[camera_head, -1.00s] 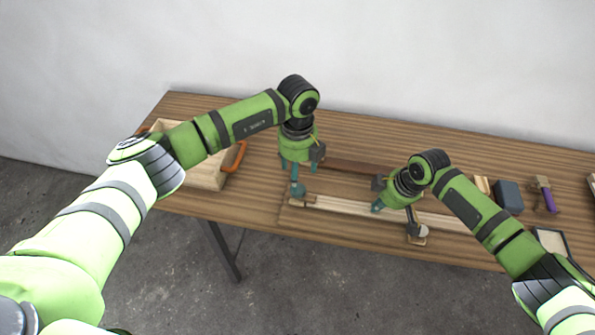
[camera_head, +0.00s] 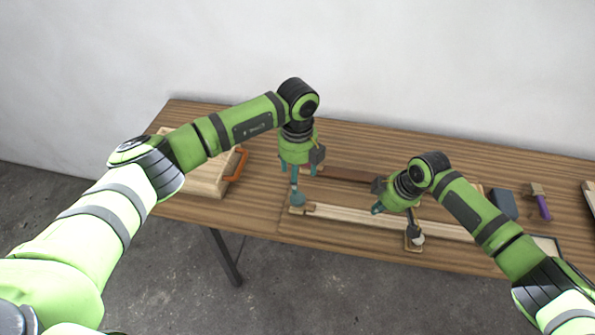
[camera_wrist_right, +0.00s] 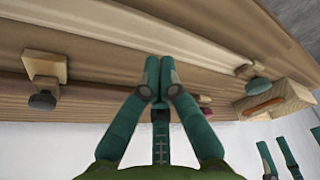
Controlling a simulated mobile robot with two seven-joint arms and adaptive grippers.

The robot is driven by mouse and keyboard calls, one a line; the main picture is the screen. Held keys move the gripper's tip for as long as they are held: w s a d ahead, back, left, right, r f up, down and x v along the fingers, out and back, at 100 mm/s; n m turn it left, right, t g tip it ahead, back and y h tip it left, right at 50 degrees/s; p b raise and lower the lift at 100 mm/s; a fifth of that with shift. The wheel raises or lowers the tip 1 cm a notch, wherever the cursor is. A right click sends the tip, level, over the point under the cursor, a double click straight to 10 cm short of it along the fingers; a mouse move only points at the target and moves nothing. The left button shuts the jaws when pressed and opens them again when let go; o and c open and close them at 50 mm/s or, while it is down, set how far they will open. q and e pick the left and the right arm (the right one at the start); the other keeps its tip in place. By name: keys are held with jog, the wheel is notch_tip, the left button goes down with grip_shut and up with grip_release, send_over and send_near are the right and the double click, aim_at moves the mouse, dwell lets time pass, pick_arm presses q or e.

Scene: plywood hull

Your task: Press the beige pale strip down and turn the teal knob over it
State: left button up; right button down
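The beige pale strip (camera_head: 345,217) lies along the front of the table, with a block at each end region. The teal knob (camera_head: 298,199) is on the wooden block at the strip's left end; it shows at the right in the right wrist view (camera_wrist_right: 258,86). My left gripper (camera_head: 299,172) is open just above and behind that knob, with nothing seen between its fingers. My right gripper (camera_head: 377,209) points down at the strip; its fingertips (camera_wrist_right: 160,62) are together and appear empty. I cannot tell whether they touch the strip.
A dark brown strip (camera_head: 350,173) lies behind. A wooden box (camera_head: 207,178) with an orange handle stands at left. A blue-grey block (camera_head: 503,203) and a purple-handled tool (camera_head: 544,207) lie at right.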

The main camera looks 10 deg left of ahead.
jog(key=shift+r+p, duration=1.9)
jog(key=shift+r, duration=0.2)
jog(key=shift+r+p, duration=0.4)
jog(key=shift+r, duration=2.05)
